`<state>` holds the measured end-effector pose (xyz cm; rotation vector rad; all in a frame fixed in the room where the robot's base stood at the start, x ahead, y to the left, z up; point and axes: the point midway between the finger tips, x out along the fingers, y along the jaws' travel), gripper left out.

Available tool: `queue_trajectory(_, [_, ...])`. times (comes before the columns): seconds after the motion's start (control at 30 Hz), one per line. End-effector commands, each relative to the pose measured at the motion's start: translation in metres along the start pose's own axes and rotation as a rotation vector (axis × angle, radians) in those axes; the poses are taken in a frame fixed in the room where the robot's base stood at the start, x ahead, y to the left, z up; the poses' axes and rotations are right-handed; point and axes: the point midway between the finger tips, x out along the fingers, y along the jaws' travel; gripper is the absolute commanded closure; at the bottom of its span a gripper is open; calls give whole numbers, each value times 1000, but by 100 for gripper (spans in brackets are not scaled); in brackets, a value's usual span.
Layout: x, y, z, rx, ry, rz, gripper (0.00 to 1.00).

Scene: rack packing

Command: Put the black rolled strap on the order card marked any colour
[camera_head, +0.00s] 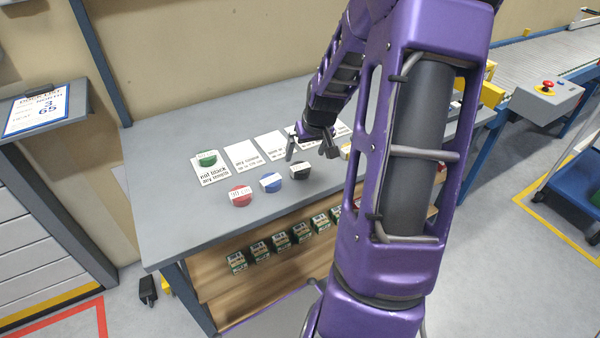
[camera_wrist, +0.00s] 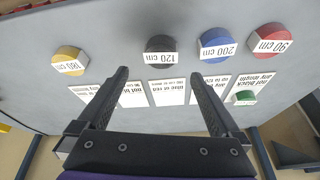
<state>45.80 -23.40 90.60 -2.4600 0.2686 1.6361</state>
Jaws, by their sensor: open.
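The black rolled strap (camera_head: 300,172), with a white 120 cm label, lies on the grey table in front of the row of cards. In the wrist view the black strap (camera_wrist: 160,45) lies just beyond and between the fingertips. My gripper (camera_head: 310,152) is open and empty, above the table behind the strap; its spread fingers also show in the wrist view (camera_wrist: 159,76). The order card marked any colour (camera_head: 240,157) is second from the left and bare. In the wrist view this card (camera_wrist: 222,87) is partly covered by a finger; its smaller line is unreadable.
A green strap (camera_head: 206,158) sits on the leftmost card, marked not black. Red (camera_head: 240,196) and blue (camera_head: 270,183) straps lie left of the black one. A yellow strap (camera_wrist: 68,59) lies on its other side. Several small boxes stand on the shelf (camera_head: 235,290) below.

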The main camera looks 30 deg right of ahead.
Motion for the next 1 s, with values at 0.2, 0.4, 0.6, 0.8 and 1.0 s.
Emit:
queue_trajectory(0.2, [21, 0, 0, 0, 0, 0, 0])
queue_trajectory(0.4, [44, -2, 4, -1, -2, -2, 0])
queue_trajectory(0.6, [70, -2, 4, -1, 0, -1, 0])
queue_trajectory(0.8, [73, -1, 4, 0, 2, 1, 0])
queue_trajectory(1.0, [73, -1, 4, 0, 1, 1, 18])
